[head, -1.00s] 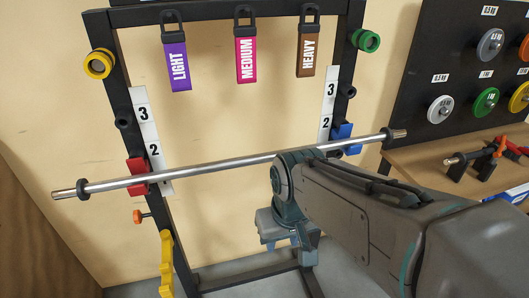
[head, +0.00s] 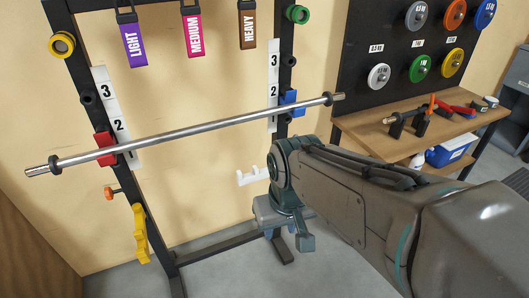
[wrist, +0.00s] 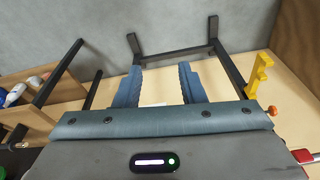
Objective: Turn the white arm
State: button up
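The white arm (head: 252,177) sticks out beside the right post of the rack, low down, just left of my wrist joint in the head view. Its right end is hidden behind my arm. My gripper (head: 288,232) points down, below and right of the white arm. In the wrist view my gripper's two blue fingers (wrist: 160,84) stand apart with nothing clearly between them. A small pale patch shows low between them, but I cannot tell what it is. I see no contact with the white arm.
A barbell (head: 200,134) rests across the rack on a red holder (head: 105,149) and a blue holder (head: 291,102). A yellow arm (head: 140,233) hangs on the left post. A wooden shelf (head: 370,132) with tools stands right. Floor is open in front.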

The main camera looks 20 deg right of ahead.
aim_at(257, 174)
jog(key=z, duration=0.35)
jog(key=i, duration=0.45)
jog(key=z, duration=2.1)
jog(key=k, duration=0.1)
jog(key=u, duration=1.05)
